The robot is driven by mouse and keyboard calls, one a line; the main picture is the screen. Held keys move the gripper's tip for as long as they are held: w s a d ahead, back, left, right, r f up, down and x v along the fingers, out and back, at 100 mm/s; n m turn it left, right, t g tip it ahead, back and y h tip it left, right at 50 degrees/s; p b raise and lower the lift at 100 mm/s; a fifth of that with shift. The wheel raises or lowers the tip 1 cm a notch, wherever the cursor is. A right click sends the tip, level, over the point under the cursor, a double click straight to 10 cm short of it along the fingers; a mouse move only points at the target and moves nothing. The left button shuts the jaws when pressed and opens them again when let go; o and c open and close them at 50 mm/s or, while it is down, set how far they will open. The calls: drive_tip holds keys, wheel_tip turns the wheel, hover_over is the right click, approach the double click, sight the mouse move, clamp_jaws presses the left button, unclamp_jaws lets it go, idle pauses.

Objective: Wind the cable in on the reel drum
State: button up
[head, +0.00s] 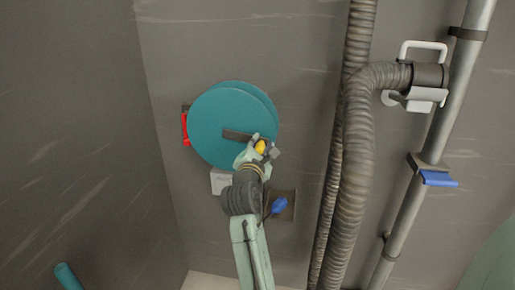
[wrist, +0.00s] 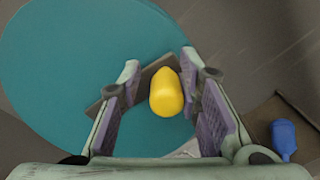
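The teal reel drum (head: 214,125) is mounted on the grey wall; its round face also fills much of the wrist view (wrist: 60,70). A dark crank arm (head: 236,136) runs across the face, with a yellow knob (head: 260,147) at its right end. My gripper (head: 262,150) is at the knob. In the wrist view my gripper (wrist: 165,98) is open, with the yellow knob (wrist: 166,92) between its two fingers and visible gaps on both sides. A blue plug-like piece (head: 279,205) hangs below right of the drum; I see no clear run of cable.
A red part (head: 185,130) shows at the drum's left edge. A pale box (head: 221,181) is below the drum. Ribbed hoses (head: 352,150) and a metal pipe (head: 437,140) with a blue lever (head: 438,179) stand to the right. The wall left of the drum is clear.

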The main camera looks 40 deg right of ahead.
drive_tip(key=shift+w+a+r, duration=0.1)
drive_tip(key=shift+r, duration=0.2)
drive_tip(key=r+p, duration=0.2)
drive_tip(key=r, duration=0.1)
drive_tip(key=r+p, duration=0.1)
drive_tip(key=shift+w+a+r, duration=0.3)
drive_tip(key=shift+r, duration=0.1)
drive_tip(key=shift+f, duration=0.1)
drive_tip(key=shift+w+a+r, duration=0.3)
drive_tip(key=shift+w+r, duration=0.05)
drive_tip(key=shift+r, duration=0.25)
drive_tip(key=shift+w+a+r, duration=0.3)
drive_tip(key=shift+w+r, duration=0.1)
drive_tip(key=shift+r, duration=0.15)
drive_tip(key=shift+w+a+r, duration=0.3)
drive_tip(key=shift+w+r, duration=0.05)
drive_tip(key=shift+r, duration=0.25)
